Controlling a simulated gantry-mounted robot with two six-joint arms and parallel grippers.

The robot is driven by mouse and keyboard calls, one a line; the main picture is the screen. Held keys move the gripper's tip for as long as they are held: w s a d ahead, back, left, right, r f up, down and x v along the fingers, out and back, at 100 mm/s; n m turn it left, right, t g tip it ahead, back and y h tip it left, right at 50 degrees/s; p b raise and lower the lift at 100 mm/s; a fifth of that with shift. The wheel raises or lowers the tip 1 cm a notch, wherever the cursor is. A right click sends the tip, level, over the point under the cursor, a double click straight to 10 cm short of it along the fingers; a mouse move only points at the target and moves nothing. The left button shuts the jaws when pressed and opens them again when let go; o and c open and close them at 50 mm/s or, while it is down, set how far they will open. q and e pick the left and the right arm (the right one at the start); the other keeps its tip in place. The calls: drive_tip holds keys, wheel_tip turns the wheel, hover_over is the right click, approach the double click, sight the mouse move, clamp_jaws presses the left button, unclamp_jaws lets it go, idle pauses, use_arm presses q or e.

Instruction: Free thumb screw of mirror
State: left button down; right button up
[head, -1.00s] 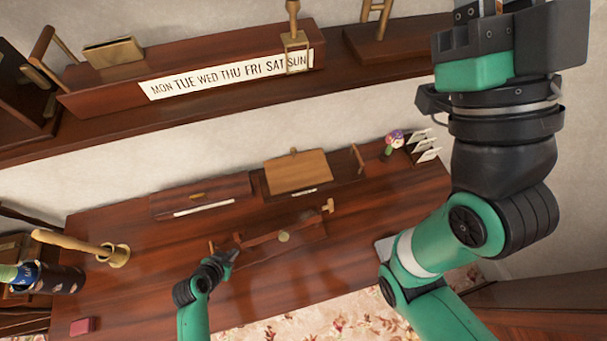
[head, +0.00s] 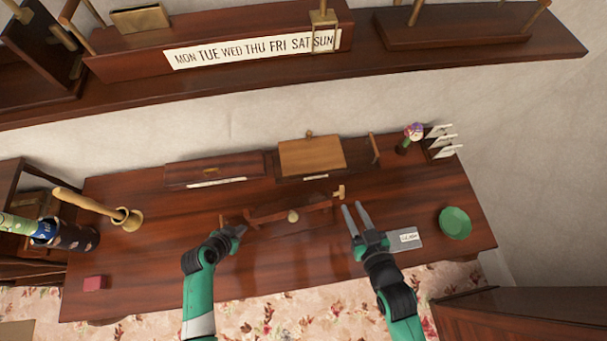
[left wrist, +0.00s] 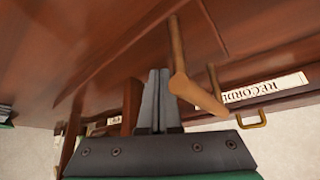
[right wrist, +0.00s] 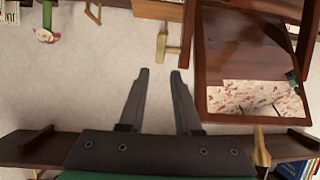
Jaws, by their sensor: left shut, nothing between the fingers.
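The mirror's dark wooden frame (head: 305,206) is low on the desk, seen from above in the head view. Its glass (right wrist: 255,97) reflects floral carpet in the right wrist view. A T-shaped brass thumb screw (head: 338,192) is at its right end; it also shows in the right wrist view (right wrist: 173,48). My right gripper (head: 354,207) is open and empty, just right of this screw and apart from it. My left gripper (head: 243,231) is shut and empty by the mirror's left end. In the left wrist view a tan bar-like piece (left wrist: 195,92) lies just right of its fingertips.
Boxes (head: 215,170) and a wooden stand (head: 312,156) line the desk's back. A green bowl (head: 455,223) and labelled card (head: 409,237) are right. A mortar (head: 128,218) and pink block (head: 95,283) are left. A shelf (head: 480,55) runs above; the desk's left middle is clear.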

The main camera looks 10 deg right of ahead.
sight(341, 187)
drive_tip(key=x, duration=1.1)
drive_tip(key=shift+w, duration=0.4)
clamp_jaws()
